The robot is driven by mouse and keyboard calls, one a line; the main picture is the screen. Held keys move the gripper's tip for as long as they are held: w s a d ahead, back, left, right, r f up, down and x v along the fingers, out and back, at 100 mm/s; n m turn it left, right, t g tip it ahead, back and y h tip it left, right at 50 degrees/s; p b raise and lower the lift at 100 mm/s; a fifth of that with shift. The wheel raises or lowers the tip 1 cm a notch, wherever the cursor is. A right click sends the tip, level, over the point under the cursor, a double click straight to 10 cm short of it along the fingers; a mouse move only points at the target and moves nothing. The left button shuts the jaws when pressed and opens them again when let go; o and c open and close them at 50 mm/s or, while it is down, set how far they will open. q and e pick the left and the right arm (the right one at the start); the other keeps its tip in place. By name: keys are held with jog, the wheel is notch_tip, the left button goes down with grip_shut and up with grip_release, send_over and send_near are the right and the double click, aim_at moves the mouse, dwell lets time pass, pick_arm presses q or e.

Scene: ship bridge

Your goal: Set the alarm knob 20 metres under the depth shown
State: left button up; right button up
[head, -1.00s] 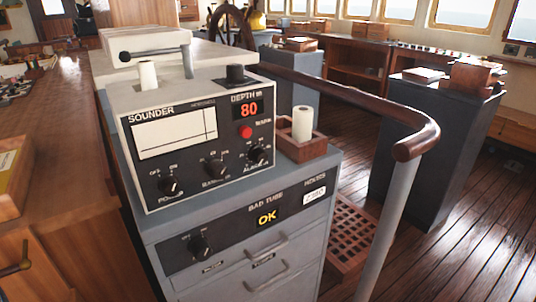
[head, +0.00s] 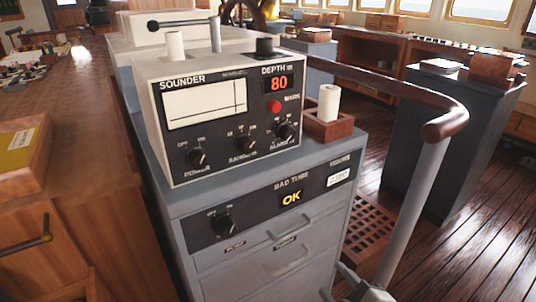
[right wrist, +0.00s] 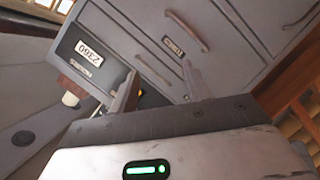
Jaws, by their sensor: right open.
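The grey sounder box (head: 218,150) stands on the grey cabinet in the head view. Its red depth display (head: 279,84) reads 80. The black alarm knob (head: 285,131) is at the lower right of its panel, below the red button (head: 274,106); its exact setting is too small to read. My right gripper (head: 350,279) shows at the bottom edge, well below the knob and in front of the cabinet. It is open in the right wrist view (right wrist: 160,88), with the drawer fronts beyond its fingers and nothing seen between them. My left gripper is not in view.
Power knob (head: 197,157) and range knob (head: 245,144) sit left of the alarm knob. The cabinet (head: 270,222) has another knob (head: 223,224), an OK display and drawer handles. A wooden box (head: 330,128) holds a white roll beside the sounder. A curved handrail (head: 445,122) stands to the right.

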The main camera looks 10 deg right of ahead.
aim_at(291, 137)
jog(key=w+r+n+t+y+b, duration=0.25)
jog(key=r+n, duration=0.55)
jog(key=n, duration=0.6)
jog(key=w+r+n+t+y+b, duration=0.1)
jog(key=r+n+t+y+b, duration=0.25)
jog(key=r+n, duration=0.7)
jog(key=w+a+r+n+p, duration=0.1)
jog(key=w+p, duration=0.1)
jog(key=w, duration=0.2)
jog(key=w+a+r+n+p, duration=0.1)
jog(key=w+p, duration=0.2)
jog(key=w, duration=0.1)
jog(key=w+a+r+n+p, duration=0.1)
jog(key=w+a+p, duration=0.1)
jog(key=w+p, duration=0.1)
jog(key=shift+w+r+t+y, duration=0.25)
jog(key=shift+w+t+y, duration=0.05)
jog(key=shift+w, duration=0.45)
jog(key=shift+w+a+r, duration=0.15)
jog(key=shift+w+a, duration=0.1)
jog(key=shift+w, duration=0.25)
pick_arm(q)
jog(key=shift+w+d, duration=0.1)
pick_arm(e)
jog(key=c, duration=1)
